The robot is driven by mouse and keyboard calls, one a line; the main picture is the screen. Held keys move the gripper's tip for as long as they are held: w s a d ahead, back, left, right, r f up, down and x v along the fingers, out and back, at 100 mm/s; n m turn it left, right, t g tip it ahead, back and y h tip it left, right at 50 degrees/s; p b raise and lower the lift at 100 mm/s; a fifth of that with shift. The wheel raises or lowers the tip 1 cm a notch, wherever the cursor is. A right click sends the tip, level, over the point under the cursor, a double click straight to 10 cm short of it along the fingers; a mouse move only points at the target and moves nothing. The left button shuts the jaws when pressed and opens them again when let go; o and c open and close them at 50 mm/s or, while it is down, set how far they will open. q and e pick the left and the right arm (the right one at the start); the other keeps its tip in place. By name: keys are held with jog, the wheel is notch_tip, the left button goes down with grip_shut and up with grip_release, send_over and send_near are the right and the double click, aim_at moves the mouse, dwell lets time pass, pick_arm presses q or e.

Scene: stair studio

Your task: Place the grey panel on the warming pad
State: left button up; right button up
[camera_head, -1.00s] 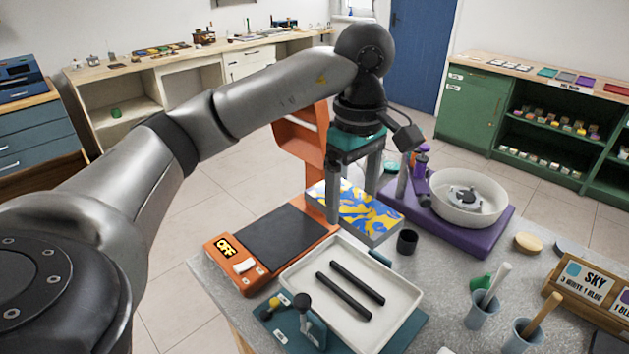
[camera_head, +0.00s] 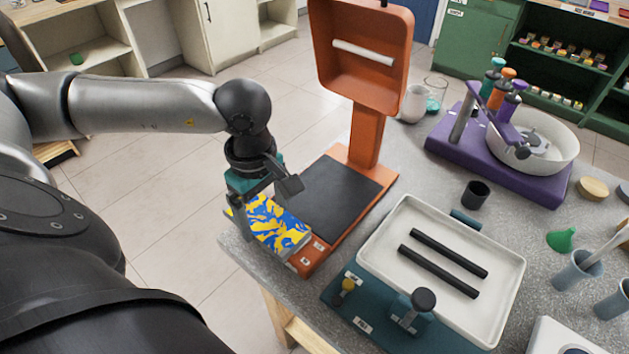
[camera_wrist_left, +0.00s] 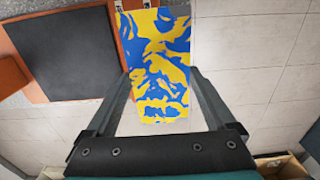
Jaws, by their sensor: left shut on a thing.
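The panel (camera_head: 272,226) has grey sides and a blue and yellow marbled top. My left gripper (camera_head: 254,215) is shut on it and holds it over the near left end of the orange heater base, partly past the table edge. In the left wrist view the panel (camera_wrist_left: 160,70) lies between the two fingers. The warming pad (camera_head: 338,200) is a flat black square on the orange base, bare, just right of and beyond the panel. It also shows at the left of the wrist view (camera_wrist_left: 65,50). My right gripper is in neither view.
The orange heater hood (camera_head: 362,75) stands on a post behind the pad. A white tray (camera_head: 390,222) with two black bars lies to the right. A purple spinner (camera_head: 475,165) and a black cup (camera_head: 475,194) stand farther back. Open floor lies left of the table.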

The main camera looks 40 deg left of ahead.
pick_arm(q)
send_over(328, 193)
notch_tip(328, 193, down, 3)
jog(key=shift+f, duration=0.1)
jog(key=shift+f+b, duration=0.45)
jog(key=shift+f, duration=1.45)
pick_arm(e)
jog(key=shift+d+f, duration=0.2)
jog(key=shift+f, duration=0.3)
pick_arm(q)
jog(key=shift+f, duration=0.2)
jog(key=o, duration=1.2)
jog(key=shift+c, duration=0.2)
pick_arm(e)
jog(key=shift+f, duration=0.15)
pick_arm(q)
jog(key=shift+r, duration=0.2)
notch_tip(328, 193, up, 12)
jog(key=p, duration=0.1)
jog(key=shift+p, duration=0.3)
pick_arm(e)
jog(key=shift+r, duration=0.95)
